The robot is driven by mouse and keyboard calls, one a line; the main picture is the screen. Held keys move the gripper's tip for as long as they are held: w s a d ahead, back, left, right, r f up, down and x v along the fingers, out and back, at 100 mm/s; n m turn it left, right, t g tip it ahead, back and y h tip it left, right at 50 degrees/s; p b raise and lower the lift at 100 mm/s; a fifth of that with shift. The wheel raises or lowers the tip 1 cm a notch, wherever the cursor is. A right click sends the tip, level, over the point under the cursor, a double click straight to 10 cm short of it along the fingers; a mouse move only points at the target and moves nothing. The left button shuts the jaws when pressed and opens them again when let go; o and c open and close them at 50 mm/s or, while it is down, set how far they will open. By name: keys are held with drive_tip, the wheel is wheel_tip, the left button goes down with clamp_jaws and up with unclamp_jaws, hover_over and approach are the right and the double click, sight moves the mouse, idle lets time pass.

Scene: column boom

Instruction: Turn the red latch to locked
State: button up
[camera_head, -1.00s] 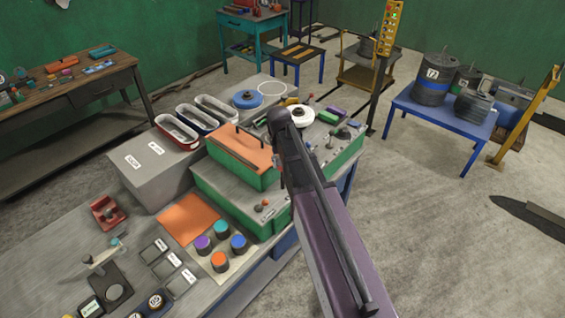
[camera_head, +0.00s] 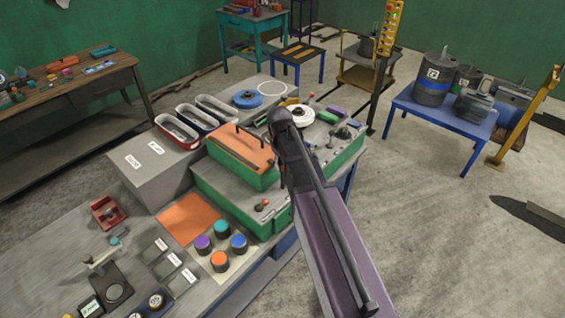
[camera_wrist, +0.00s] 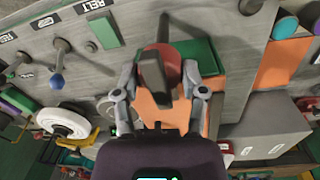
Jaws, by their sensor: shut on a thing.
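The red latch (camera_wrist: 172,58) shows in the wrist view as a round red part with a dark bar (camera_wrist: 153,82) across its front, beside a green plate (camera_wrist: 200,54). My gripper (camera_wrist: 159,76) has one finger on each side of it and is shut on the latch. The bar hides part of the red disc, and I cannot read any locked mark. In the head view my arm covers the place where the gripper works, so the fingers and the latch do not show clearly there.
Levers (camera_wrist: 58,64) and a white wheel (camera_wrist: 63,122) stand left of my gripper in the wrist view. In the head view, an orange-topped green box (camera_head: 241,153) with upright pegs stands close left of my arm.

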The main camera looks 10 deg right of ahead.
drive_tip(key=o, duration=1.2)
drive_tip(key=shift+c, duration=0.2)
drive_tip(key=shift+m, duration=0.3)
